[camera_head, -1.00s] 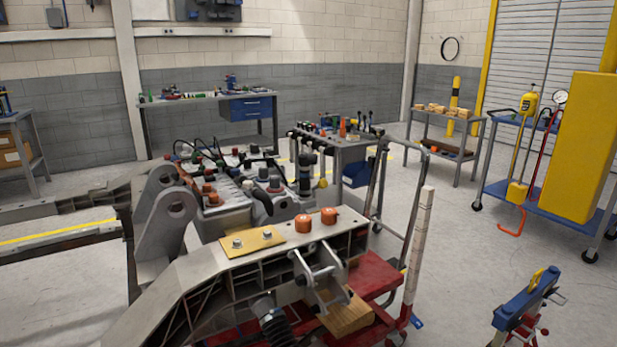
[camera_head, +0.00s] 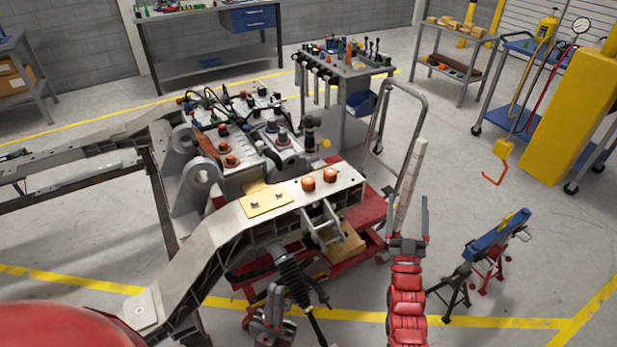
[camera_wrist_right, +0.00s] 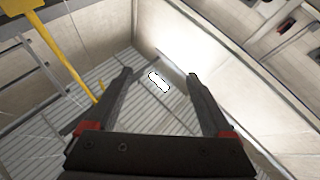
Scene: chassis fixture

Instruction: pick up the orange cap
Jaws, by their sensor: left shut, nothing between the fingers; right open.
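Two orange caps stand side by side on top of the light grey chassis beam (camera_head: 347,185): a left cap (camera_head: 308,183) and a right cap (camera_head: 331,175). More orange-red caps (camera_head: 231,160) sit on the grey block behind. I cannot tell which cap is meant. My right gripper (camera_head: 408,215) is open and empty, pointing up, to the right of the beam and apart from the caps. In the right wrist view its fingers (camera_wrist_right: 160,78) are spread, with no cap between them. My left gripper cannot be made out in the head view.
A gold plate (camera_head: 266,201) with bolts lies left of the caps. A red cart (camera_head: 370,212) with a grey handle stands behind my right gripper. A blue-topped stand (camera_head: 495,238) is to the right. The floor between that stand and the yellow cabinet is clear.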

